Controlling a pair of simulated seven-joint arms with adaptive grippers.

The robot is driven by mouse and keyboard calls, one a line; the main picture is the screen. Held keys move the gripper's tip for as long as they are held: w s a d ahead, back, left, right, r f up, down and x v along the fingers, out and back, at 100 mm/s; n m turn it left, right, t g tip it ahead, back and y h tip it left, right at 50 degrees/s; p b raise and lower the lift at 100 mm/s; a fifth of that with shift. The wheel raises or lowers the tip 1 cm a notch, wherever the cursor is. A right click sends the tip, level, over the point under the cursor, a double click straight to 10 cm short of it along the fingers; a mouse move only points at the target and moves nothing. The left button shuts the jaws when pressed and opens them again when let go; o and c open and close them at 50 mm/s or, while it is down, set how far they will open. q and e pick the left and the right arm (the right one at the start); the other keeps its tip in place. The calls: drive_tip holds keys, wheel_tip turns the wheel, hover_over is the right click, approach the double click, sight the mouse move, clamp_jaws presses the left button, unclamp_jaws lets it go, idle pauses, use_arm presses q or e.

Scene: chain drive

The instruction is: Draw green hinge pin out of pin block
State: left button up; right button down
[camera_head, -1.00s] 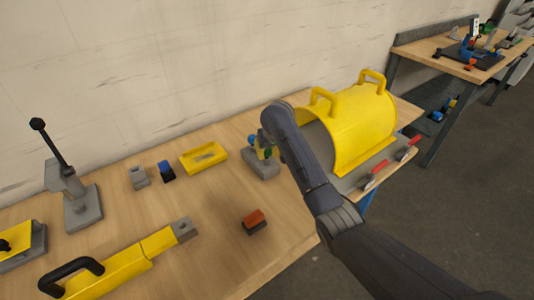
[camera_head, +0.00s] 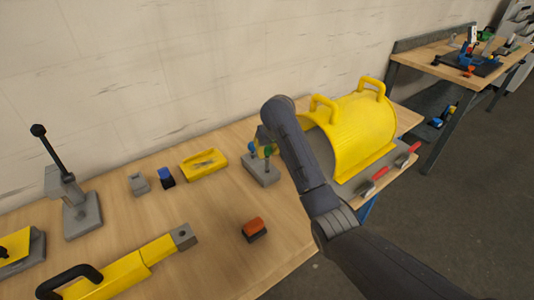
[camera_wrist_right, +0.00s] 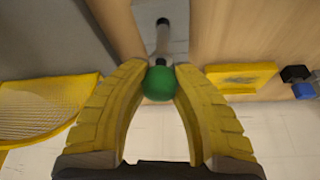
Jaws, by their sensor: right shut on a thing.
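The pin block (camera_head: 261,171) is a small grey block on the bench in the head view. A blue-headed pin (camera_head: 252,147) stands at its left. The green hinge pin (camera_head: 268,151) is above the block's right part. My right gripper (camera_wrist_right: 161,76) is shut on its round green head (camera_wrist_right: 159,84), with a yellow finger on either side. The grey shaft (camera_wrist_right: 162,42) points away from the fingers. A dark band shows at its far end. I cannot tell whether that end is clear of the block. My right arm hides most of the gripper in the head view. My left gripper is out of view.
A yellow curved guard (camera_head: 358,132) stands close to the right of my arm. A yellow tray (camera_head: 204,165) lies left of the block, beside a small blue-and-black piece (camera_head: 165,177). An orange-and-black piece (camera_head: 254,229) lies in front. Bare bench lies between.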

drive_tip(key=shift+r, duration=2.65)
drive_tip(key=shift+r, duration=0.15)
